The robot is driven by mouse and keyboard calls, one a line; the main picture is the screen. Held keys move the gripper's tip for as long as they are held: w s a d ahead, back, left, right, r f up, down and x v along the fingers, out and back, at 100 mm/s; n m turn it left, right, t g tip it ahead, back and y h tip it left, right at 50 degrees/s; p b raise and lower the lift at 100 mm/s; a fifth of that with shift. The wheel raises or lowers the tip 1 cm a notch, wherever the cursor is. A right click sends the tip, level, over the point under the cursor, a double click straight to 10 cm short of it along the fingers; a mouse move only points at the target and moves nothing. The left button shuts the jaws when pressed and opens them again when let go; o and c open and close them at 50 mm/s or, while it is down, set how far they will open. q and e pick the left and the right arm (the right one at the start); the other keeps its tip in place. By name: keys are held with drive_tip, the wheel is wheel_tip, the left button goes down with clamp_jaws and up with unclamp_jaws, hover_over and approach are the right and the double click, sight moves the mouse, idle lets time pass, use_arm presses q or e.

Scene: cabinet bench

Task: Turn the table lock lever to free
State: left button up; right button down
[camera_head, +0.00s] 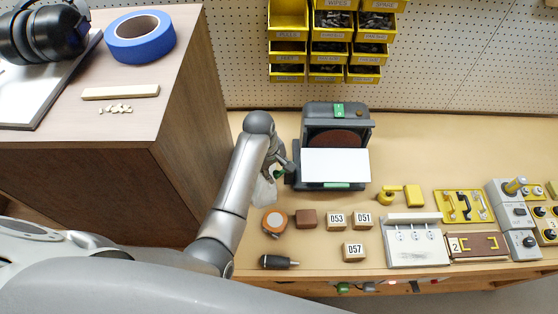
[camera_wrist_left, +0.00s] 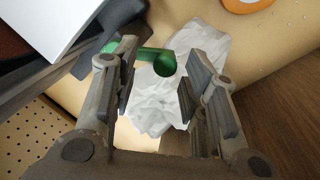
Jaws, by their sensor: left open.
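A dark grey disc sander (camera_head: 310,120) stands on the bench, with a brown disc and a white table surface (camera_head: 335,165) in front of it. The green lock lever (camera_head: 279,174) is at the left side of the table, mostly hidden by my gripper. In the left wrist view the lever (camera_wrist_left: 150,54) has a thin arm and a round green end, and reaches between the fingers. My left gripper (camera_head: 281,161) is open around the lever's end; I cannot tell whether a finger touches it. It also shows in the left wrist view (camera_wrist_left: 162,85). My right gripper is not in view.
A crumpled white bag (camera_wrist_left: 200,45) lies behind the lever, close to the fingers. A wooden cabinet (camera_head: 190,130) rises left of my arm. Numbered blocks (camera_head: 353,251), an orange-rimmed round item (camera_head: 274,222) and a dark-handled tool (camera_head: 278,262) lie in front. Yellow bins (camera_head: 331,36) hang behind.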

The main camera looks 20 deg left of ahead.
use_arm(q)
drive_tip(key=shift+s+d+f, duration=0.1)
drive_tip(key=shift+s+f, duration=0.1)
drive_tip(key=shift+f, duration=0.2)
drive_tip(key=shift+s+r, duration=0.1)
drive_tip(key=shift+s, duration=0.1)
drive_tip(key=shift+c, duration=3.6)
clamp_jaws()
drive_tip(key=shift+w, duration=0.1)
drive_tip(key=shift+w+a+m, duration=0.1)
drive_tip(key=shift+a+m, duration=0.15)
drive_tip(key=shift+m, duration=0.25)
drive_tip(key=shift+w+a+m, duration=0.15)
drive_tip(key=shift+m, duration=0.35)
drive_tip(key=o, duration=0.7)
unclamp_jaws()
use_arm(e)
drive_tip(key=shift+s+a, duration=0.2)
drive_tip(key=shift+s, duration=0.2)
use_arm(q)
drive_tip(key=shift+r, duration=0.1)
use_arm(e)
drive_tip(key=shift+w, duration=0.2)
